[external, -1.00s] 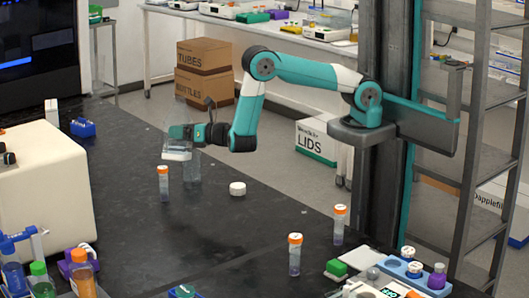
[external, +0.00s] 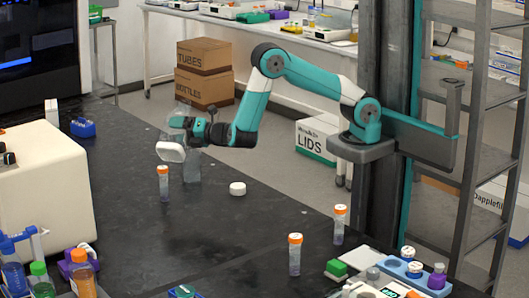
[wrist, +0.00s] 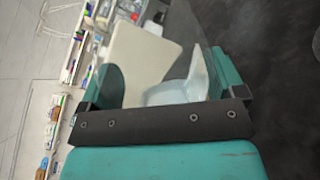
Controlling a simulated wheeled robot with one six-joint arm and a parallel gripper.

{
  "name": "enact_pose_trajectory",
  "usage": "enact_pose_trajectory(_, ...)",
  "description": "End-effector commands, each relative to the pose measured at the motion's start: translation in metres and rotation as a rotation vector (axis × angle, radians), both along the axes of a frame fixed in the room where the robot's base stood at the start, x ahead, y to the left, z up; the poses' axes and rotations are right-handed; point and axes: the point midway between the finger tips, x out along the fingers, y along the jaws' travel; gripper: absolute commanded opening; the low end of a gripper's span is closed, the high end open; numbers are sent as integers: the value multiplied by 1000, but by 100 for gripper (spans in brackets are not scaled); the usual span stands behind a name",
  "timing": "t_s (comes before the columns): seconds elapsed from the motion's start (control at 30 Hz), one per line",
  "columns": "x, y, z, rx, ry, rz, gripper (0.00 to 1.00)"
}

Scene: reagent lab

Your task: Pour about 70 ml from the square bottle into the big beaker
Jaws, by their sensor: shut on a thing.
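My gripper (external: 190,128) is shut on the square bottle (external: 170,152), which is clear with a whitish lower part. It is held tilted above the bench. The bottle also shows in the wrist view (wrist: 195,80) as a pale translucent shape between the fingers. The big beaker (external: 192,172) is clear and stands on the black bench, just below and behind the gripper, and partly hidden by it. I cannot tell the liquid level in either vessel, or whether liquid is flowing.
An orange-capped tube (external: 163,184) stands in front of the beaker. A white cap (external: 237,188) lies to its right. More orange-capped tubes (external: 295,255) stand at the front right. A large cream machine (external: 40,185) is at the left. The bench middle is clear.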

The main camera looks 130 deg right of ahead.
Motion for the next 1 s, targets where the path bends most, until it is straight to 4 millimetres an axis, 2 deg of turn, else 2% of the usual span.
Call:
enact_pose_trajectory(0.5, 10, 7, -17, 200, -270, 1, 53)
enact_pose_trajectory(0.6, 6, 4, -26, 239, -321, -1, 53)
enact_pose_trajectory(1.0, 3, 2, -35, 335, -442, 0, 53)
